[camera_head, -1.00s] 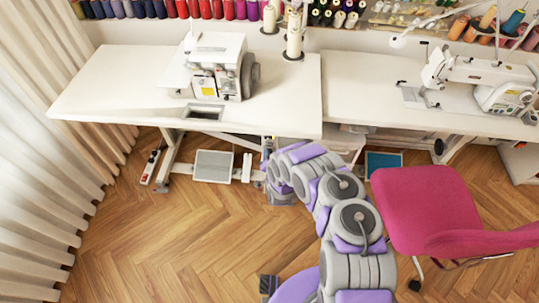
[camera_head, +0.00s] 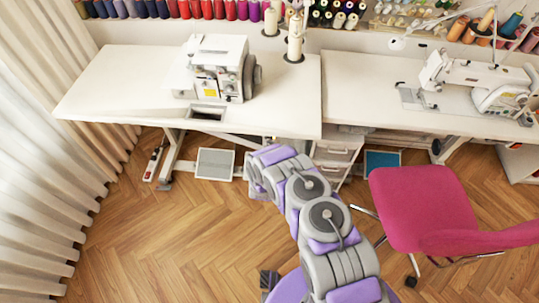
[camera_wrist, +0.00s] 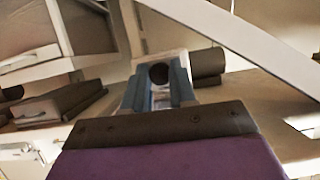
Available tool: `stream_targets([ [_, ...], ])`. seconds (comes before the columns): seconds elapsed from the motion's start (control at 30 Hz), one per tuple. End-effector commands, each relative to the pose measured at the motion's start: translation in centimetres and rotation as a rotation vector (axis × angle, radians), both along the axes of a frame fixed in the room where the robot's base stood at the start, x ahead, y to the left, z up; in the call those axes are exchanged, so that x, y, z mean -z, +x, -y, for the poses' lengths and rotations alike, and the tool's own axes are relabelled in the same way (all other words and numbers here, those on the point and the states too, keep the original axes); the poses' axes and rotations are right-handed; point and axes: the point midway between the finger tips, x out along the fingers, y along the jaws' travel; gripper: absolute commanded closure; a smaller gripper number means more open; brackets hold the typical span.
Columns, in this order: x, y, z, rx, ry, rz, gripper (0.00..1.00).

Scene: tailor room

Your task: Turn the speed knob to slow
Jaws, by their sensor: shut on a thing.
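My gripper (camera_wrist: 158,84) shows in the wrist view, with its two blue-grey fingers on either side of a dark round knob (camera_wrist: 159,73). The fingers are shut on the knob. The knob sits on the face of a small pale box (camera_wrist: 172,58), and its setting marks cannot be read. In the head view my arm reaches down toward the underside of the left table, and the gripper and the knob are hidden there. The sewing machine (camera_head: 219,70) with a grey handwheel stands on the left table (camera_head: 120,85).
A pink chair (camera_head: 425,205) stands close to the right of my arm. A foot pedal (camera_head: 214,163) and table legs are under the left table. A drawer unit (camera_head: 335,155) stands behind the arm. The wooden floor at left front is clear.

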Motion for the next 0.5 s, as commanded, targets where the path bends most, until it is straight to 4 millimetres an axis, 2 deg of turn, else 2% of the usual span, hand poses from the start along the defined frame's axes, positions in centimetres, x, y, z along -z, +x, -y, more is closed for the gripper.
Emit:
stream_targets([
  [0.5, -0.03, 0.02, -0.1, -0.002, -0.033, 0.001, 1.0],
])
